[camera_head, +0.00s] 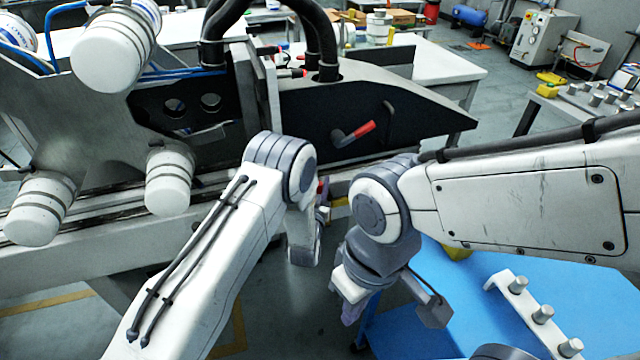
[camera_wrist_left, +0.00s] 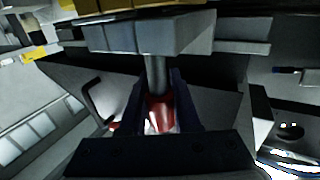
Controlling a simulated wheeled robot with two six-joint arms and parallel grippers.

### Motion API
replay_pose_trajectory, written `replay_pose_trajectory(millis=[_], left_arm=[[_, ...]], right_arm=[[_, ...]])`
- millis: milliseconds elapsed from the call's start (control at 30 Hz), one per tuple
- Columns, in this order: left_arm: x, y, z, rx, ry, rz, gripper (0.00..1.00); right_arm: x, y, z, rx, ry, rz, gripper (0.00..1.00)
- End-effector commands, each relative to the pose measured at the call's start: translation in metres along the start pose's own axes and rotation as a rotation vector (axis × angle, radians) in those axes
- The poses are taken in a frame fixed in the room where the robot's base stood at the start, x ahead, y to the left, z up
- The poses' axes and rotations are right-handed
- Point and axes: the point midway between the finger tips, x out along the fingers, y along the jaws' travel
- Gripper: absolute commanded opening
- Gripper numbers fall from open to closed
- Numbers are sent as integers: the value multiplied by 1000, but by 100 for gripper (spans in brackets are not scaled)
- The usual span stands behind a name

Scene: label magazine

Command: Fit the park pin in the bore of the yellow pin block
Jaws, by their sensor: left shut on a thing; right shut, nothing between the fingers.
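The park pin (camera_wrist_left: 159,110) has a red handle and a grey shaft. In the left wrist view my left gripper (camera_wrist_left: 158,98) is shut on its red handle. The shaft runs up to the underside of a grey block or plate (camera_wrist_left: 150,36), with a yellow part (camera_wrist_left: 140,8), likely the yellow pin block, at the top edge. I cannot tell whether the shaft tip is inside a bore. In the head view the left gripper (camera_head: 323,200) is mostly hidden behind its wrist, near a small yellow patch (camera_head: 340,202).
The machine's dark side plate (camera_head: 405,120) with a red-tipped lever (camera_head: 355,132) stands just beyond the left gripper. White rollers (camera_head: 168,182) are at the left. The blue table (camera_head: 450,310) at the right carries a rack with grey pegs (camera_head: 517,285).

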Motion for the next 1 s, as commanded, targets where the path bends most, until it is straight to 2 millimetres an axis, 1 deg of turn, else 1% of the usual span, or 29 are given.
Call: replay_pose_trajectory(millis=[867, 900, 967, 1000], left_arm=[[0, 0, 23, 0, 1, 0, 0], [0, 0, 22, 0, 1, 0, 42], [0, 0, 21, 0, 1, 0, 65], [0, 0, 21, 0, 1, 0, 66]], right_arm=[[21, 2, 1, 0, 0, 0, 0], [19, 1, 1, 0, 0, 0, 0], [19, 1, 1, 0, 0, 0, 0], [19, 1, 1, 0, 0, 0, 0]])
